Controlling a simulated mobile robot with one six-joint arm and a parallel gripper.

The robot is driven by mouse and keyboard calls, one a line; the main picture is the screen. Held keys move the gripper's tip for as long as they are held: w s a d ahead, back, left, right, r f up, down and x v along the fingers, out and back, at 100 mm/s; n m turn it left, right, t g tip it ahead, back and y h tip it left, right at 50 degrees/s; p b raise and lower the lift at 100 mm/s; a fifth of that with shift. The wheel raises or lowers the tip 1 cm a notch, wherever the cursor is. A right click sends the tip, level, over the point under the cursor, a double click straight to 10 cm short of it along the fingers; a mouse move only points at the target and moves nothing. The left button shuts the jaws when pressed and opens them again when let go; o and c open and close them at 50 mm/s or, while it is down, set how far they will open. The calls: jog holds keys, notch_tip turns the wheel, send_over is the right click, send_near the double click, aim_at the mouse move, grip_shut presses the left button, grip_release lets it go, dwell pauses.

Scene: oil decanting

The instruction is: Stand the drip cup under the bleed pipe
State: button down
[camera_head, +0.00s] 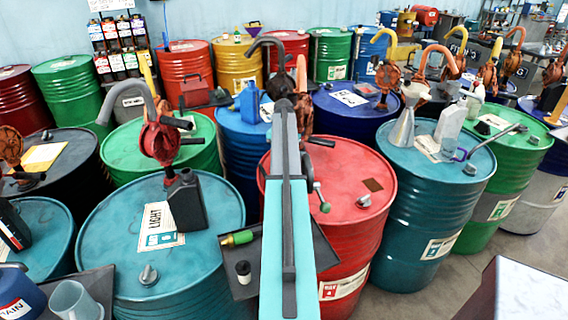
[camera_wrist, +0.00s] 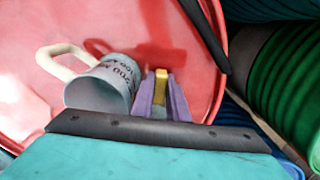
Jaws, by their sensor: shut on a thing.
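The drip cup (camera_wrist: 103,82) is grey-blue with dark lettering and a pale looped handle on its left. It shows in the wrist view over the red drum top (camera_wrist: 200,25), tilted in the picture. My gripper (camera_wrist: 161,82) has purple fingers close beside the cup's right side, with a small yellow piece between them. It is shut on the cup, though the exact grip spot is unclear. In the head view my arm hides the cup and gripper in front of the red drum (camera_head: 345,165). I cannot make out the bleed pipe for certain.
A teal drum marked LIGHT (camera_head: 110,235) stands left of my arm, with a dark jug (camera_head: 187,205) and a hand pump (camera_head: 160,140). Another teal drum (camera_head: 435,195) stands right, carrying a funnel (camera_head: 403,130). Drums crowd behind.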

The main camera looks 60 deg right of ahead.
jog(key=c, duration=2)
grip_release()
jog(key=shift+r, duration=0.15)
jog(key=shift+r+b, duration=1.5)
jog(key=shift+r, duration=4.45)
